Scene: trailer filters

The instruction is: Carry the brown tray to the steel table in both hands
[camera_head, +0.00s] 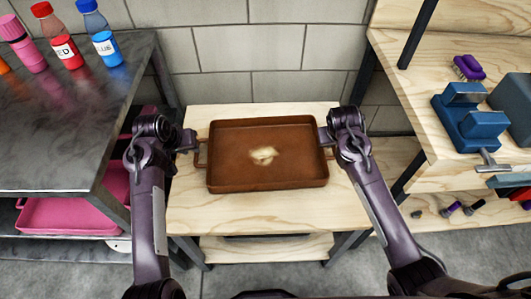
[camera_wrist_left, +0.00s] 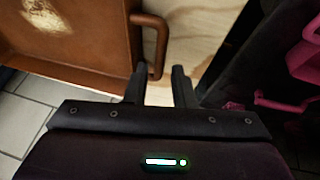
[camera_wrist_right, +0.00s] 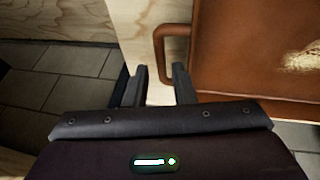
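The brown tray (camera_head: 225,180) lies flat on a light wooden table (camera_head: 250,218), with a pale patch on its floor and a loop handle at each side. My left gripper (camera_head: 193,141) is at the tray's left handle. In the left wrist view its fingers (camera_wrist_left: 160,72) are apart, with the handle bar (camera_wrist_left: 161,45) reaching between the tips. My right gripper (camera_head: 323,136) is at the right handle. In the right wrist view its fingers (camera_wrist_right: 160,72) are apart, with that handle (camera_wrist_right: 159,50) between the tips. The steel table (camera_head: 60,130) stands at the left.
Pink, red and blue bottles (camera_head: 105,45) stand at the steel table's back; its front is clear. A pink bin (camera_head: 75,213) sits on the shelf below. A wooden workbench (camera_head: 440,165) at the right holds a blue vise (camera_head: 468,120) and a purple brush (camera_head: 468,68). A block wall is behind.

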